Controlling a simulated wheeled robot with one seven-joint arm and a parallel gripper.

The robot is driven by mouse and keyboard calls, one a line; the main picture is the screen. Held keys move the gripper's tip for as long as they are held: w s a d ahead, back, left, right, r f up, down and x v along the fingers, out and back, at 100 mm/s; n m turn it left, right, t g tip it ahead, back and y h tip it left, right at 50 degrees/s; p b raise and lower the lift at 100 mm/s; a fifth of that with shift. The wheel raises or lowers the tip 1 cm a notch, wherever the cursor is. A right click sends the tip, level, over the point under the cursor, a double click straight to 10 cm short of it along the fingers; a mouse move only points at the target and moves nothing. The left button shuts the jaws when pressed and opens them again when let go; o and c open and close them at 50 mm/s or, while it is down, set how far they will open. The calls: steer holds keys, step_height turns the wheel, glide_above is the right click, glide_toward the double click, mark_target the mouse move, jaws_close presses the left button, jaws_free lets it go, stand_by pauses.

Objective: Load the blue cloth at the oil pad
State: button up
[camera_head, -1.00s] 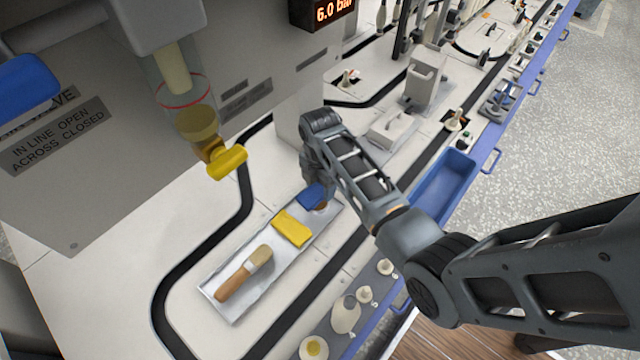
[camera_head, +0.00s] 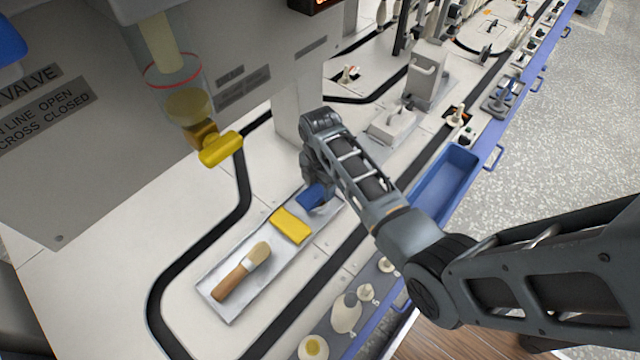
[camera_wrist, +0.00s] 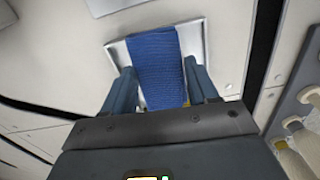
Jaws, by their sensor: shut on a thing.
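The blue cloth (camera_head: 311,196) is at the far end of a metal tray (camera_head: 230,311), beyond a yellow cloth (camera_head: 291,226). My gripper (camera_wrist: 161,84) is shut on the blue cloth, which shows between the two fingers in the wrist view (camera_wrist: 155,58). In that view the cloth stretches out over the tray (camera_wrist: 190,36). I cannot tell whether the cloth still touches the tray. The head view hides most of my fingertips behind my arm. I cannot tell which item is the oil pad.
A wood-handled brush (camera_head: 241,272) lies at the tray's near end. A yellow-handled valve (camera_head: 220,149) hangs above the bench at left. A blue bin (camera_head: 444,187) and a grey block (camera_head: 391,127) stand beyond my arm. Bare bench lies left of the tray.

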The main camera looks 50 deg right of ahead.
mark_target(320, 187)
steer(key=shift+f, duration=0.6)
stand_by(2.2)
steer(key=shift+r, duration=0.1)
step_height(320, 187, up, 7)
steer(key=p, duration=0.8)
stand_by(0.5)
